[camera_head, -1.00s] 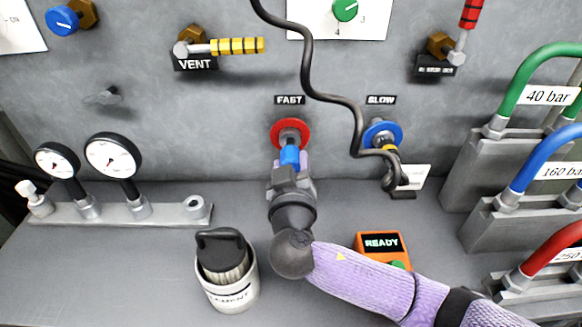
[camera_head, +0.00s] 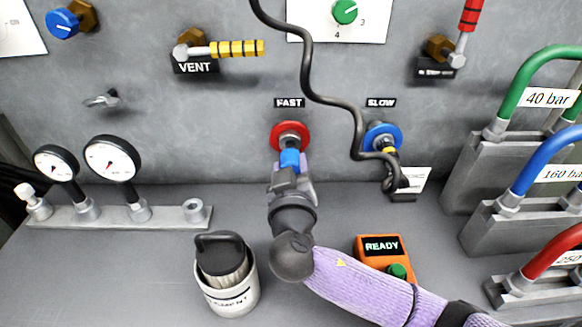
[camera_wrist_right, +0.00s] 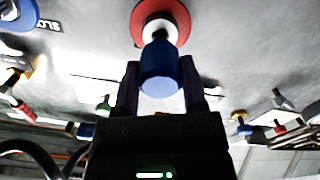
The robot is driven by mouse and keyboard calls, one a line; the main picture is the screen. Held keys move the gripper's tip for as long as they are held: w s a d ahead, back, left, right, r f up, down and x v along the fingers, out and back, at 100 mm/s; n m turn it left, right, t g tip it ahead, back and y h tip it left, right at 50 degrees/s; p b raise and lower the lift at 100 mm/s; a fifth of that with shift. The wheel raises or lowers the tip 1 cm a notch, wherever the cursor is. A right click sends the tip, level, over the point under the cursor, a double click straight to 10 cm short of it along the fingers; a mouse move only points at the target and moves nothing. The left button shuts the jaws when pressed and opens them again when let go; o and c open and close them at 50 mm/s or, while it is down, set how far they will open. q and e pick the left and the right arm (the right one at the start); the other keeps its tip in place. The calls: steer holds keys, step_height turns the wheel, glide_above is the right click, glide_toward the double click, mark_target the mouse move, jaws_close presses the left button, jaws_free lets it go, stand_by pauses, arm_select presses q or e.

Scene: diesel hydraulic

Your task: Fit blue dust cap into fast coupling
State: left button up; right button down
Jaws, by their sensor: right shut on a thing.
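The blue dust cap (camera_head: 290,158) is held between the fingers of my right gripper (camera_head: 291,172). The fast coupling (camera_head: 290,135), with its red ring and metal centre, is on the wall just above the cap, under the FAST label. In the right wrist view the cap (camera_wrist_right: 160,70) sits between the two fingers (camera_wrist_right: 160,88), in front of the coupling's dark and silver stem and red ring (camera_wrist_right: 178,20). The cap overlaps the coupling's lower end in the picture. I cannot tell whether it touches or is seated. My left gripper is not in view.
The slow coupling (camera_head: 384,135) with a blue ring is to the right, with a black hose (camera_head: 330,98) hanging in front. An orange READY box (camera_head: 368,262) stands beside my forearm. A pot (camera_head: 228,294) and gauges (camera_head: 112,158) stand to the left.

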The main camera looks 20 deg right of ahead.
steer(key=shift+b+x, duration=0.65)
steer(key=shift+x, duration=0.8)
steer(key=shift+c, duration=0.3)
jaws_free()
steer(key=shift+s+a, duration=0.15)
steer(key=shift+s, duration=0.1)
steer(key=p+v, duration=0.1)
steer(key=v, duration=0.8)
steer(key=shift+s, duration=0.25)
